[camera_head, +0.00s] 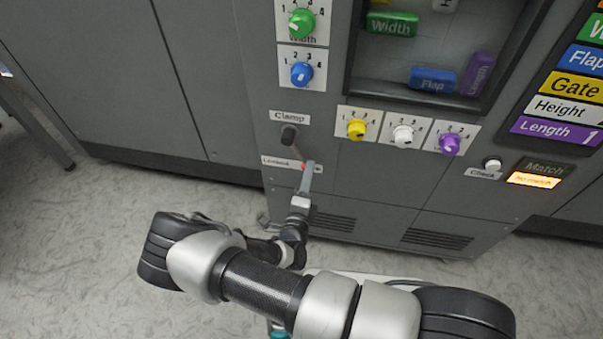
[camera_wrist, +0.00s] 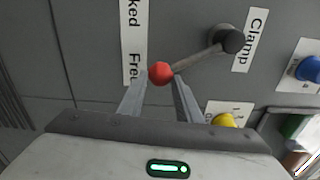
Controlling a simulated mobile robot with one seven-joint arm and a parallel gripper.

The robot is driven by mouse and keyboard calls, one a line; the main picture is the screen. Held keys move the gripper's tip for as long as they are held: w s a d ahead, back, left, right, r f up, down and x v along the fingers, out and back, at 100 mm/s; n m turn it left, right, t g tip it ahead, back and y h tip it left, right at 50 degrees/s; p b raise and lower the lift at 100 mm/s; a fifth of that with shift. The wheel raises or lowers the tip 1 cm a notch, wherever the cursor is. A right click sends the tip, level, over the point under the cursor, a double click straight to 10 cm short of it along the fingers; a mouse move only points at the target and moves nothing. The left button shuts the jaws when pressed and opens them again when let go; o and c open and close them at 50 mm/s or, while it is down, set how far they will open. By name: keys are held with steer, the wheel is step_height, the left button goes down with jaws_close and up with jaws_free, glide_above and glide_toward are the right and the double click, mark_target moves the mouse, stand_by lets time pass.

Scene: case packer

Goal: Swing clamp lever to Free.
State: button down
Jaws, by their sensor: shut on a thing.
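The clamp lever has a dark round pivot (camera_head: 289,135) on the grey cabinet front, below the "Clamp" label (camera_head: 289,117). In the wrist view its grey rod (camera_wrist: 200,57) runs from the pivot (camera_wrist: 231,39) to a red ball knob (camera_wrist: 160,73). My gripper (camera_head: 307,168) is shut on the knob, with one finger on each side of it; the fingers also show in the wrist view (camera_wrist: 159,82). The Locked/Free label (camera_head: 281,162) lies beside the knob. The knob is near its "Free" end, which my gripper partly hides in the head view.
Green (camera_head: 302,23) and blue (camera_head: 301,74) dials sit above the lever. Yellow (camera_head: 356,129), white (camera_head: 403,136) and purple (camera_head: 450,144) dials sit to its right. A recess above them holds coloured blocks. The floor before the cabinet looks clear apart from my own body.

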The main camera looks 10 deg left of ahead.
steer(key=shift+d+r+n, duration=0.1)
steer(key=shift+r+n, duration=0.25)
steer(key=shift+n, duration=0.05)
steer(key=c, duration=1.3)
jaws_free()
steer(key=shift+d, duration=0.1)
steer(key=shift+s, duration=0.1)
steer(key=s, duration=0.5)
steer(key=s+a+p, duration=0.1)
steer(key=s, duration=1.1)
steer(key=shift+s+a, duration=0.15)
